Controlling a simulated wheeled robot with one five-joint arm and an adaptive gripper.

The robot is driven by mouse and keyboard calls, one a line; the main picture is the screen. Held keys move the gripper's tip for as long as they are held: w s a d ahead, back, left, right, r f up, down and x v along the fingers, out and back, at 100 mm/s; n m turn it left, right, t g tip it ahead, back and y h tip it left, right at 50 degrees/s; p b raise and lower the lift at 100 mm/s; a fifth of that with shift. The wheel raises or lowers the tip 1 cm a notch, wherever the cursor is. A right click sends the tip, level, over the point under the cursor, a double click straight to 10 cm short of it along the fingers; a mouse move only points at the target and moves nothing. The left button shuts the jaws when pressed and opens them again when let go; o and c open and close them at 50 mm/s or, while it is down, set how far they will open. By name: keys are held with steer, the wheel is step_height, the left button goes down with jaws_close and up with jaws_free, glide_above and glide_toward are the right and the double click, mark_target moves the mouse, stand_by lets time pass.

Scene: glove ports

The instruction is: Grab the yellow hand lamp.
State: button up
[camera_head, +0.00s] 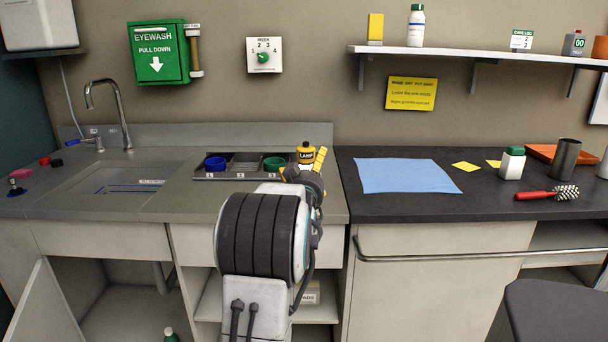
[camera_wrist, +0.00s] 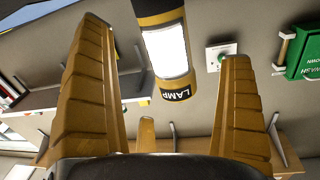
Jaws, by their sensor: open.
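The steel tray (camera_head: 200,176) holds a blue ring (camera_head: 215,163) and a green ring (camera_head: 274,163). The sink (camera_head: 115,180) is left. On the right black counter lie a blue cloth (camera_head: 408,176), a white bottle (camera_head: 512,164) and a red-handled brush (camera_head: 540,195). A shelf (camera_head: 480,57) hangs above.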

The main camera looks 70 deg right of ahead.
mark_target(309, 167)
steer(key=shift+x, duration=2.2)
steer(key=shift+w, duration=0.1)
steer(key=shift+c, duration=0.5)
steer(key=c, duration=1.3)
steer(key=shift+r+p, duration=0.15)
steer(key=shift+p, duration=0.15)
